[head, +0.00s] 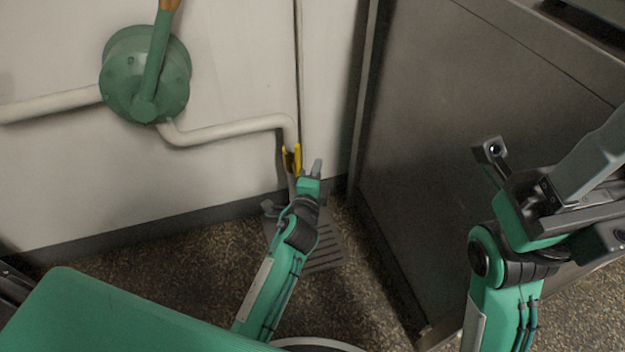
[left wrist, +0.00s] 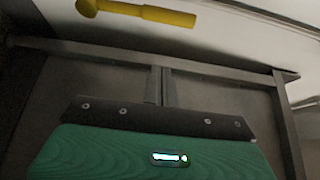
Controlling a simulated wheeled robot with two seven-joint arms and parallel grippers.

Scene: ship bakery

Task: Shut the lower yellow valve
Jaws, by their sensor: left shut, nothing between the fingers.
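The lower yellow valve (head: 297,158) is a small yellow lever at the lower end of the white pipe, close to the wall. In the left wrist view, its yellow handle (left wrist: 150,13) runs across the top, with a round hub at its left end. My left gripper (head: 316,170) is shut and empty, just right of the lever in the head view. In the left wrist view, its closed fingers (left wrist: 160,86) point toward the lever, with the handle beyond their tips. I see no contact.
A green round housing (head: 120,80) with a green lever and orange grip is on the wall at upper left. The white pipe (head: 225,130) bends down from it. A dark metal cabinet (head: 450,130) stands close on the right. A floor grate (head: 325,255) lies below the valve.

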